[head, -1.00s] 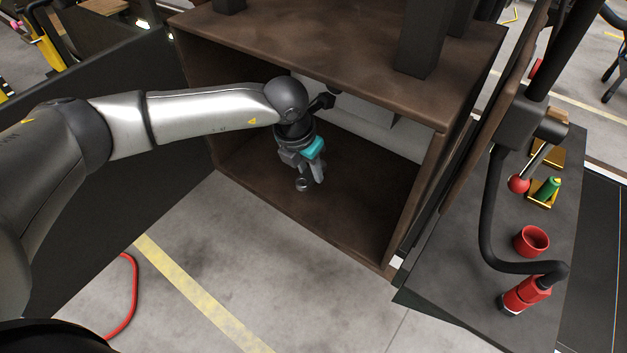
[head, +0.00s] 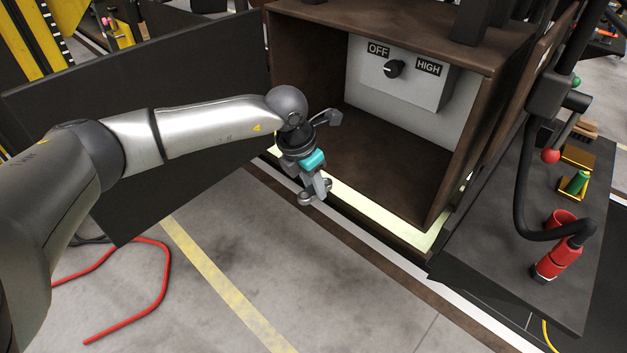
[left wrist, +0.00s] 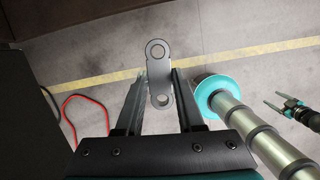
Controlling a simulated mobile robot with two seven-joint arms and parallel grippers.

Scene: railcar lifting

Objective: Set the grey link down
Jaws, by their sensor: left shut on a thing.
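My left gripper (head: 315,184) is shut on the grey link (head: 314,194), a small flat bar with a round hole at each end. It holds the link in the air at the front opening of the brown box (head: 385,185). In the left wrist view the link (left wrist: 159,68) stands out past the fingertips (left wrist: 158,88), which grip its near half, with floor behind it. My right gripper (left wrist: 275,108) shows small at the right of that view, its fingers apart and empty.
A panel inside the box has a black knob (head: 393,69) marked OFF and HIGH. A dark side table (head: 510,285) at right carries a red cup (head: 560,222), a red-handled tool (head: 556,259) and a green piece (head: 576,183). A red hose (head: 163,270) lies on the floor.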

